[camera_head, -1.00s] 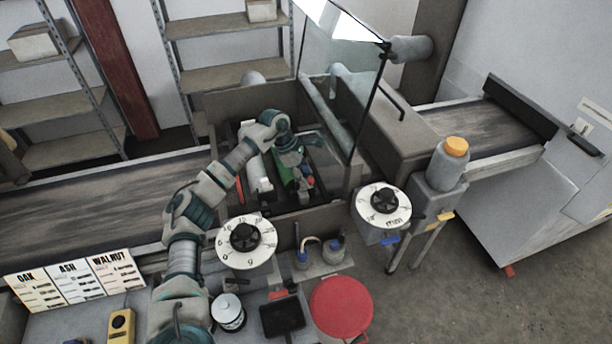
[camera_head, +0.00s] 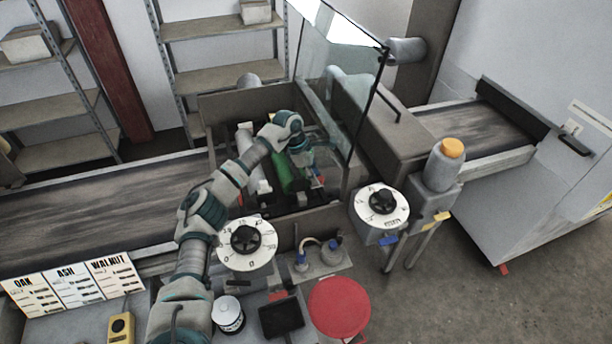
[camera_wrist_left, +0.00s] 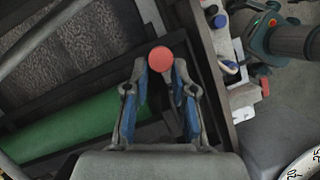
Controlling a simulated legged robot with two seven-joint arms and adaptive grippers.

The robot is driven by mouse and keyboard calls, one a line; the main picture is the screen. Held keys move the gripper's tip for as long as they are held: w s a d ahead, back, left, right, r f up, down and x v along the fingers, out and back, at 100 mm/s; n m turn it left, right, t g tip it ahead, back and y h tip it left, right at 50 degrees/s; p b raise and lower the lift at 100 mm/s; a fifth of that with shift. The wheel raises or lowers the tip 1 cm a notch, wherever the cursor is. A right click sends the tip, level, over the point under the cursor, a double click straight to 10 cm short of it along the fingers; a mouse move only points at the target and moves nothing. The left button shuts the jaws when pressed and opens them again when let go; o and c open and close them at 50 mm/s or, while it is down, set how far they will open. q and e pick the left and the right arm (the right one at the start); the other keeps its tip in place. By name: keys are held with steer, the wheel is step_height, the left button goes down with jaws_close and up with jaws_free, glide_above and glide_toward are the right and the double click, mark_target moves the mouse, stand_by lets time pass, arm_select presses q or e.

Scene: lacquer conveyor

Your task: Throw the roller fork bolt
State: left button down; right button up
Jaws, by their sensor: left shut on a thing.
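My left gripper (camera_head: 304,160) reaches into the open machine box, over the right part of the green roller (camera_head: 287,172). In the left wrist view, its two blue-padded fingers (camera_wrist_left: 161,68) are shut on a round red knob (camera_wrist_left: 160,59), which looks like the head of the roller fork bolt. The shaft below the knob is hidden. The green roller (camera_wrist_left: 75,128) lies to the left of the fingers in that view. My right gripper is not recognisable in either view.
The box's front wall (camera_head: 296,226) stands close to my arm. A tilted glass guard (camera_head: 340,95) rises to the right of it. A white roller (camera_head: 254,160) lies beside the green one. Dials (camera_head: 246,241), a red round-topped thing (camera_head: 339,307) and a black tray (camera_head: 282,317) are in front.

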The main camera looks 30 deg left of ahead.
arm_select(q)
steer(key=shift+w+d+r, duration=0.25)
steer(key=shift+d+r, duration=0.05)
steer(key=shift+d, duration=0.3)
steer(key=c, duration=1.3)
jaws_free()
steer(key=shift+d, duration=0.1)
steer(key=shift+c, duration=0.2)
steer(key=o, duration=0.4)
steer(key=shift+w+d, duration=0.2)
steer(key=shift+d, duration=0.35)
steer(key=shift+a, duration=0.25)
steer(key=shift+a+r, duration=0.25)
steer(key=v, duration=1.1)
steer(key=shift+s+d+r, duration=0.1)
steer(key=shift+d+r, duration=0.05)
steer(key=shift+r, duration=0.05)
